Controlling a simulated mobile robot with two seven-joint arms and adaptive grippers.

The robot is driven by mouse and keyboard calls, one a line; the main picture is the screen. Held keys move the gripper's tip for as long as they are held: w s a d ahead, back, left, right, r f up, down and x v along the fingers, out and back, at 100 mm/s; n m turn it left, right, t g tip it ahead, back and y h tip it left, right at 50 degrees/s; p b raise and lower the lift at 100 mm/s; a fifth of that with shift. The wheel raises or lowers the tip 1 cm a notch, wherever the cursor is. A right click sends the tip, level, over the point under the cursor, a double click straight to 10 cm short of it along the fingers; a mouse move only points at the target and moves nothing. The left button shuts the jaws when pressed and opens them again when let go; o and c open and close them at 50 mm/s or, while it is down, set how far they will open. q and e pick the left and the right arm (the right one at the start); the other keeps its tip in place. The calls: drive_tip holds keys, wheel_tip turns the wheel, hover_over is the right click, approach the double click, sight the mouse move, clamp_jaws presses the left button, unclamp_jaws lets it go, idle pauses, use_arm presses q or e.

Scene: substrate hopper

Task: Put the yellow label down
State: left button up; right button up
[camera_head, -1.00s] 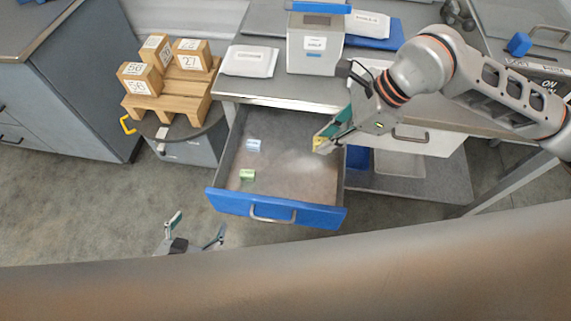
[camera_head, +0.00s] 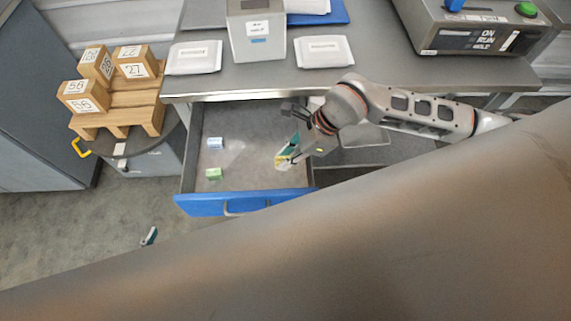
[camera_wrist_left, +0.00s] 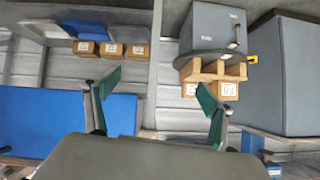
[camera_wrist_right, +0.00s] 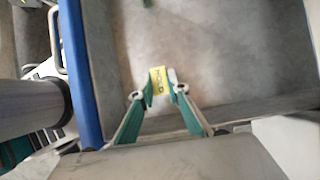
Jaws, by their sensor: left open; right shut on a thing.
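The yellow label (camera_wrist_right: 158,80) is between the fingertips of my right gripper (camera_wrist_right: 160,92), which is shut on it. In the head view, my right gripper (camera_head: 285,160) is over the right part of the open drawer (camera_head: 235,203), and a bit of yellow shows at its tips. I cannot tell how far the label is above the drawer floor. A blue label (camera_head: 215,143) and a green label (camera_head: 213,173) lie in the drawer's left part. My left gripper (camera_wrist_left: 155,105) is open and empty; in the head view only one fingertip (camera_head: 149,236) shows at the lower left.
A pallet (camera_head: 118,118) with wooden blocks stands on a round stand at the left. The bench (camera_head: 275,77) above the drawer holds a grey box (camera_head: 257,45), white packages (camera_head: 194,57) and a control box (camera_head: 480,32). The middle of the drawer is clear.

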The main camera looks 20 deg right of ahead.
drive_tip(key=shift+f, duration=2.3)
drive_tip(key=o, duration=0.7)
drive_tip(key=v, duration=1.2)
drive_tip(key=shift+a+r, duration=0.1)
